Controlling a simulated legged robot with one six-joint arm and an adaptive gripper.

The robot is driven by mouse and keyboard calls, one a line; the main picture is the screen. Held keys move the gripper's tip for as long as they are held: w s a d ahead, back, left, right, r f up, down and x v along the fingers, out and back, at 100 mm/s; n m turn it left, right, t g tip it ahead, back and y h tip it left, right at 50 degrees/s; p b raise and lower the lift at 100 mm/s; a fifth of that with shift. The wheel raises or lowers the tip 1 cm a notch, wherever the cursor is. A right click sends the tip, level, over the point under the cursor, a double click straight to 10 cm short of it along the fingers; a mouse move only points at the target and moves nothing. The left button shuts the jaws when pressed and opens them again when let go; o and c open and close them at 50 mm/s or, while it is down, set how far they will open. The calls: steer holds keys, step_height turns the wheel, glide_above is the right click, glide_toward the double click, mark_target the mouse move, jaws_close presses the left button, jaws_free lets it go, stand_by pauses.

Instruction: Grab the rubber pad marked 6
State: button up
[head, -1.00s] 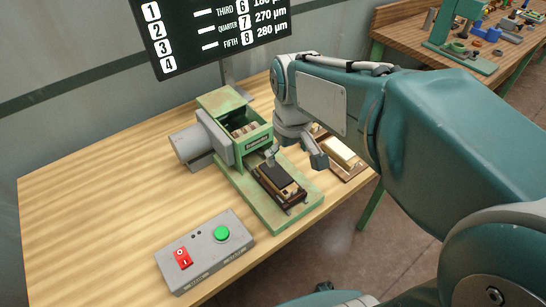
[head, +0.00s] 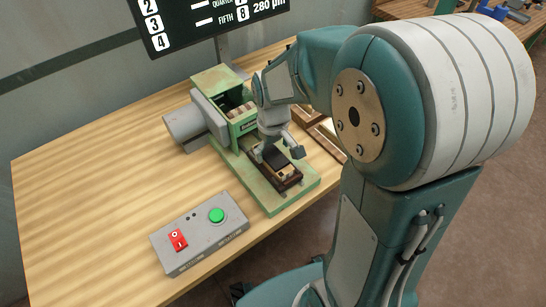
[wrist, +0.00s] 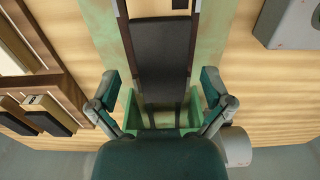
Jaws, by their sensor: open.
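A dark block with a flat black face lies in the green machine's bed (head: 262,190); in the wrist view this black face (wrist: 160,48) is between my fingers. I can read no 6 on it or on any other piece. My gripper (head: 282,153) is over the bed. In the wrist view my gripper (wrist: 160,92) is open, one finger on each side of the black face, with nothing visibly gripped. Contact cannot be told.
A grey control box (head: 205,244) with a red switch and green button stands in front left. The green machine housing (head: 218,82) and grey motor (head: 185,126) stand behind the bed. A numbered black board (head: 200,18) hangs above. The table's left (head: 90,160) is clear.

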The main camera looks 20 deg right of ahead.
steer(key=shift+a+f, duration=0.15)
steer(key=shift+f, duration=0.7)
steer(key=c, duration=1.3)
